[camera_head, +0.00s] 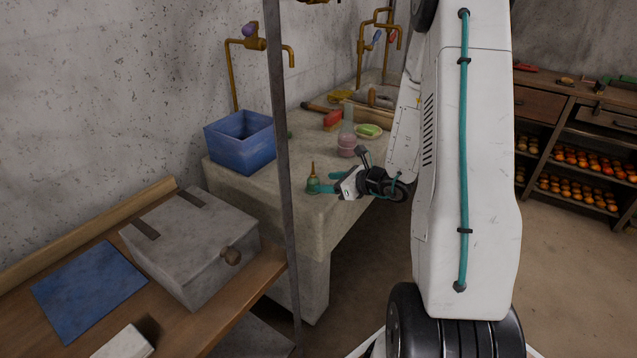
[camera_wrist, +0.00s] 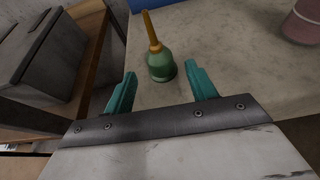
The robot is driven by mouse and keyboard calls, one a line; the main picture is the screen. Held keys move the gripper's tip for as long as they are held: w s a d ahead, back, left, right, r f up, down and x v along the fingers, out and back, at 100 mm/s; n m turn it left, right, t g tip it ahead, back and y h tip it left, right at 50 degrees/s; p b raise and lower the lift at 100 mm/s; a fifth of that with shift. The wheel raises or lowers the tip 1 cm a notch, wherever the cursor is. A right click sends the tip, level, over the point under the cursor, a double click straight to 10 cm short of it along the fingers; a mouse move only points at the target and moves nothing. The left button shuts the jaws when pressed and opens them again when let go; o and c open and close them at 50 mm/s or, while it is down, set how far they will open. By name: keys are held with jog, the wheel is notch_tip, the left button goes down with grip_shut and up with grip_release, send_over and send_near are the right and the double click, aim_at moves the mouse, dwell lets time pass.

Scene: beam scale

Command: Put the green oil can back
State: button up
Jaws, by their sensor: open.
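The green oil can (camera_head: 313,184) stands upright near the front left corner of the stone counter (camera_head: 320,222), its thin yellow-brown spout pointing up. My gripper (camera_head: 330,183) is beside it at the counter's edge. In the wrist view the oil can (camera_wrist: 161,63) shows whole, just beyond and between the two teal fingers of my gripper (camera_wrist: 160,88). The fingers are apart and nothing is held. I cannot tell whether a finger touches the can.
A blue bin (camera_head: 240,142) sits behind on the counter. A pink jar (camera_head: 346,146) stands further back to the right. A dark vertical post (camera_head: 284,150) rises left of the can. A grey box (camera_head: 190,240) sits on the wooden bench (camera_head: 262,275) at the left.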

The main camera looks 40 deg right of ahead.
jog(key=v, duration=0.6)
dwell(0.4)
jog(key=s+a+r+n+g+y, duration=0.2)
jog(key=s+a+r+n+g, duration=0.3)
jog(key=a+n, duration=0.4)
jog(key=s+a+r+n+g+y, duration=0.3)
jog(key=s+a+n+g, duration=0.35)
jog(key=a+n, duration=0.25)
jog(key=s+a+r+n+h, duration=0.4)
jog(key=s+r+n+h, duration=0.5)
jog(key=s+r+n, duration=0.3)
jog(key=shift+s+n+h, duration=0.3)
jog(key=shift+s+n, duration=0.2)
jog(key=shift+n, duration=0.4)
jog(key=shift+a, duration=0.15)
